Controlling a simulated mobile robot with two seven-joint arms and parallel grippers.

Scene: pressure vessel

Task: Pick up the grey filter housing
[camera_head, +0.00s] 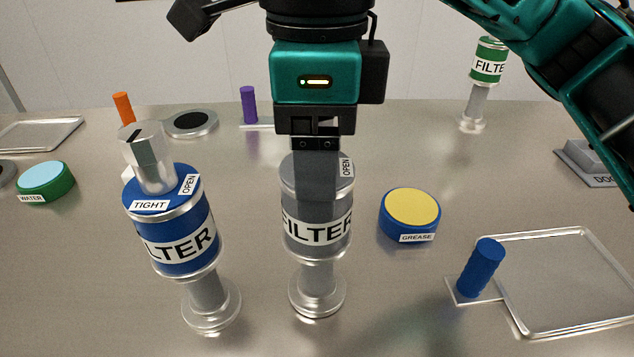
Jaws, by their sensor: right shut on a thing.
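The grey filter housing (333,232) is a grey cylinder with a white FILTER label and an OPEN tag on top. It sits upright in the middle of the head view, over a silver pedestal (318,287) with a round foot. My right gripper (316,190) comes down from above and is shut on the grey housing. Its fingers cover part of the housing's top and front, so the exact contact is hidden. I see no gap between housing and pedestal. My left gripper is not in view.
A blue filter housing (181,231) with a hexagonal metal top stands close on the left. A grease tin (411,214) is on the right, near a blue-handled tray (575,280). A green filter housing (488,62) stands at the back right. A water tin (47,184) is at left.

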